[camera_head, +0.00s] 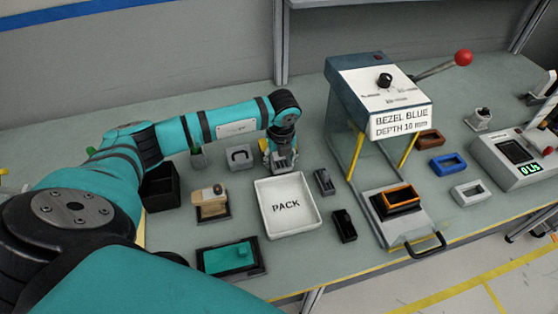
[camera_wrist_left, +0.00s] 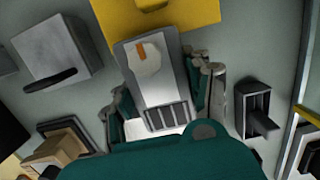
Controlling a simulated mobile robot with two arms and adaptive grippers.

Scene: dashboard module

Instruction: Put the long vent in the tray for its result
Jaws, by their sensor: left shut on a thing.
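My left gripper (camera_head: 283,158) is just behind the far edge of the white tray marked PACK (camera_head: 285,188). In the left wrist view the gripper (camera_wrist_left: 165,108) is shut on a grey slatted piece (camera_wrist_left: 167,117), which looks like the long vent. A grey plate with a pale round face and an orange mark (camera_wrist_left: 146,58) lies directly beyond the slats; I cannot tell whether it is part of the vent. A yellow surface (camera_wrist_left: 195,12) is behind it. The PACK tray looks empty. My right gripper is out of view.
A black bin (camera_head: 160,188), a wooden-looking block (camera_head: 210,203) and a dark tray with a teal part (camera_head: 230,257) stand left of the PACK tray. Small dark holders (camera_head: 324,182) stand to its right. A press labelled BEZEL BLUE (camera_head: 380,95) stands further right.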

